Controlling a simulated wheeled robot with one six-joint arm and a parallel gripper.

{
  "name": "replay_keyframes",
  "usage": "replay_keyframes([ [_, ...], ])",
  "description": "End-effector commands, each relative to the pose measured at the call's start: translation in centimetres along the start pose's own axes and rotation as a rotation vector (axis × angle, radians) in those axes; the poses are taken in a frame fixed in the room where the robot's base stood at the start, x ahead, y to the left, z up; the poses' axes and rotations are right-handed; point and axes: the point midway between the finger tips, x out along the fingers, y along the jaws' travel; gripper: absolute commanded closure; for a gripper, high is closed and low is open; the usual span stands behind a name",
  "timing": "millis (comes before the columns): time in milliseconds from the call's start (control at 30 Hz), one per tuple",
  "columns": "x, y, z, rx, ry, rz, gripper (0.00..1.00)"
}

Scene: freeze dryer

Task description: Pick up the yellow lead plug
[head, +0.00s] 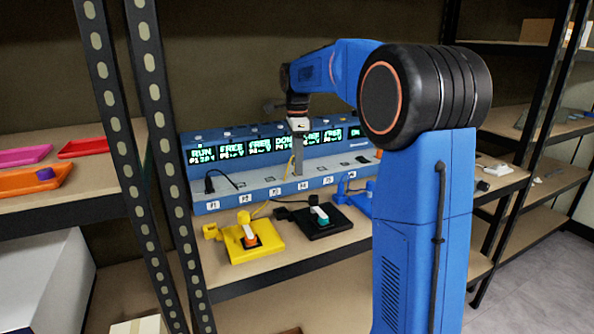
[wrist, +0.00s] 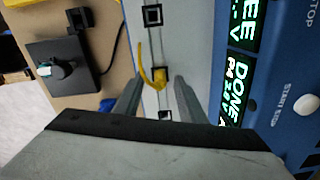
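The yellow lead plug (wrist: 160,80) is at the grey port strip of the blue unit, with its yellow lead curving off to the left in the wrist view. My gripper (wrist: 157,86) is open, with one finger on each side of the plug and visible gaps between. In the head view my gripper (head: 298,172) points down at the strip near the P4 label. The yellow lead (head: 290,168) shows beside it there; the plug itself is mostly hidden. Whether the plug is fully seated in its socket cannot be told.
The blue unit (head: 200,139) has a row of lit displays behind the strip; one reads DONE. A black plug (head: 210,183) stands at the strip's left. Yellow (head: 268,251), black (head: 328,225) and blue boxes stand in front. Dark shelf posts (head: 165,140) rise at the left.

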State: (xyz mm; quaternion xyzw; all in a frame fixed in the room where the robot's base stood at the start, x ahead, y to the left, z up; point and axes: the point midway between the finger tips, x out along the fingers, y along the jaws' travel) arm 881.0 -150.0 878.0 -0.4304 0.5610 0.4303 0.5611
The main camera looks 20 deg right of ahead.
Motion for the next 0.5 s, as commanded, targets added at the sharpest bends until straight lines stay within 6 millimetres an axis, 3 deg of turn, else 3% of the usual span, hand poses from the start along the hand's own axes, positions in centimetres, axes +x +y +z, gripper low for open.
replay_keyframes([
  [133,1.1,0.02,-0.02,0.0,0.0,0.001,0.63],
  [367,1.2,-0.01,-0.01,0.0,0.0,0.0,0.63],
  [500,1.19,-0.01,-0.01,0.0,0.0,0.0,0.92],
])
